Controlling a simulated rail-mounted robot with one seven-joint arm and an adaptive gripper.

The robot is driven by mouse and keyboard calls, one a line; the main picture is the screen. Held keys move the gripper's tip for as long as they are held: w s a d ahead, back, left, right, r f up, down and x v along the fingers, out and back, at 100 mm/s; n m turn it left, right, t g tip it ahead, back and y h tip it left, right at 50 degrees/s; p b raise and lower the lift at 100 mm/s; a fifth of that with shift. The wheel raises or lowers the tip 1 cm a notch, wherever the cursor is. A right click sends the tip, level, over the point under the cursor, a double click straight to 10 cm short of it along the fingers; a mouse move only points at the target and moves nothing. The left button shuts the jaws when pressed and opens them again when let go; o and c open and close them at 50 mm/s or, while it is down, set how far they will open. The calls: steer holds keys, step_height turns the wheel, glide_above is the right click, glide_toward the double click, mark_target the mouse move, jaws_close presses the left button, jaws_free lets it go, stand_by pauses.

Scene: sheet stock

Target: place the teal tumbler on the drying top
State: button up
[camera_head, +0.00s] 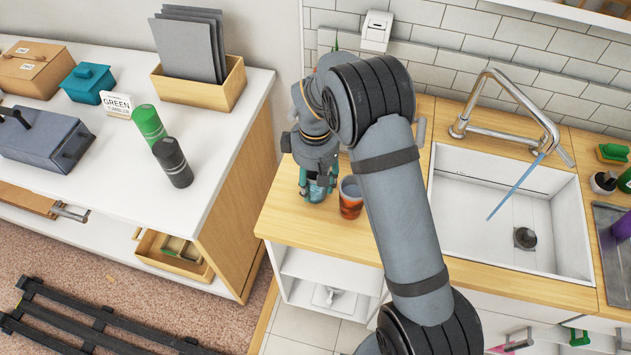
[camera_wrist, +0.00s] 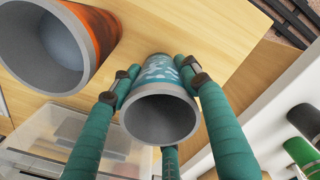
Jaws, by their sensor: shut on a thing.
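The teal tumbler (camera_head: 317,191) is between the fingers of my gripper (camera_head: 316,181), over the wooden counter top (camera_head: 285,222) left of the sink. In the wrist view the teal tumbler (camera_wrist: 160,112) has a grey rim and a pale pattern on its side. The teal fingers of my gripper (camera_wrist: 157,82) are shut around it, with its open mouth towards the camera. Whether its base touches the wood or hangs just above it, I cannot tell. My arm hides part of the counter top.
An orange tumbler (camera_head: 350,198) stands close to the right of the teal one; it also shows in the wrist view (camera_wrist: 103,28). The white sink (camera_head: 470,225) with a tap is further right. A green tumbler (camera_head: 149,123) and a black tumbler (camera_head: 173,163) stand on the left white counter.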

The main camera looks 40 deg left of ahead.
steer(key=shift+f, duration=0.2)
steer(key=o, duration=1.3)
steer(key=shift+o, duration=0.5)
steer(key=shift+r, duration=0.1)
steer(key=shift+r, duration=0.25)
steer(key=shift+w+a+r, duration=0.1)
steer(key=shift+r, duration=0.25)
step_height(320, 180, up, 10)
steer(key=shift+f+b, duration=0.15)
steer(key=shift+b, duration=0.75)
steer(key=shift+o, duration=0.5)
steer(key=shift+r, duration=0.65)
